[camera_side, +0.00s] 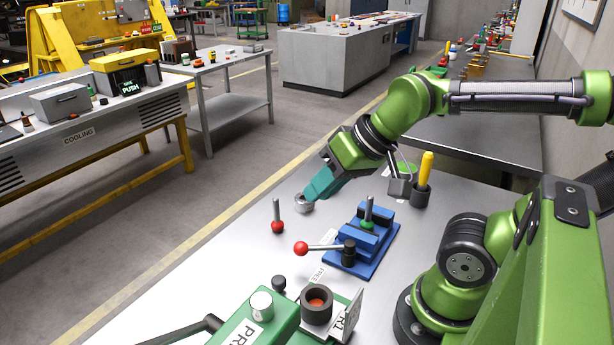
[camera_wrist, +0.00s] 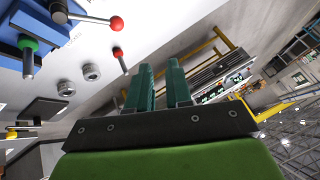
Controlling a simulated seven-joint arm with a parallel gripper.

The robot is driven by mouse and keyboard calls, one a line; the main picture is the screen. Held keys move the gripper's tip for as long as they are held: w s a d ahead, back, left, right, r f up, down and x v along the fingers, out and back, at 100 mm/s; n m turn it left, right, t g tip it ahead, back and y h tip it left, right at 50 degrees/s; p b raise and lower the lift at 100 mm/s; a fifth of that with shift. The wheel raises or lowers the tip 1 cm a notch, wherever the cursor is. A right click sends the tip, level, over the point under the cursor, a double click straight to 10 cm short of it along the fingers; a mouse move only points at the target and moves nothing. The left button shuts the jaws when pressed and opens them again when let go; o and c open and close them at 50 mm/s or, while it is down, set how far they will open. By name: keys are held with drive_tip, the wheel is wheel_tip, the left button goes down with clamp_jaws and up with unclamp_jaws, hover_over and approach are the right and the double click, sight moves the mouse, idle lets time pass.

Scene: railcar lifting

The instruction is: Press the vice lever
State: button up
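The blue vice (camera_side: 372,240) sits on the metal bench and also fills the upper left of the wrist view (camera_wrist: 10,58). Its lever (camera_side: 324,247) is a grey rod with a red ball end (camera_side: 301,248), sticking out to the left. In the wrist view the red ball (camera_wrist: 117,23) is at the upper left of the fingers. A grey pin with a green collar (camera_side: 367,222) stands in the vice. My gripper (camera_side: 312,192), with teal fingers, is above the bench behind the lever, apart from it. In the wrist view a narrow empty gap (camera_wrist: 161,84) shows between the fingers.
A loose grey pin with a red ball (camera_side: 277,222) is left of the vice. Metal nuts (camera_wrist: 91,72) lie near it; one shows below my fingertips (camera_side: 303,204). A green press (camera_side: 255,318) stands in front, and a dark cup with a yellow-handled tool (camera_side: 421,194) behind.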

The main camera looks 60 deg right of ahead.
drive_tip(key=a+f+g, duration=0.1)
drive_tip(key=a+f, duration=0.1)
drive_tip(key=a+f+n+g, duration=0.1)
drive_tip(key=a+f, duration=0.1)
drive_tip(key=shift+w+a+f+g+h, duration=0.1)
drive_tip(key=shift+w+g+h, duration=0.1)
drive_tip(key=shift+g+h, duration=0.15)
clamp_jaws()
drive_tip(key=f+m+h, duration=0.1)
drive_tip(key=m, duration=0.1)
drive_tip(key=f+m+g+h, duration=0.1)
drive_tip(key=m+h, duration=0.1)
drive_tip(key=m, duration=0.1)
drive_tip(key=a+m+g+h, duration=0.1)
drive_tip(key=m, duration=0.2)
drive_tip(key=shift+w+f, duration=0.4)
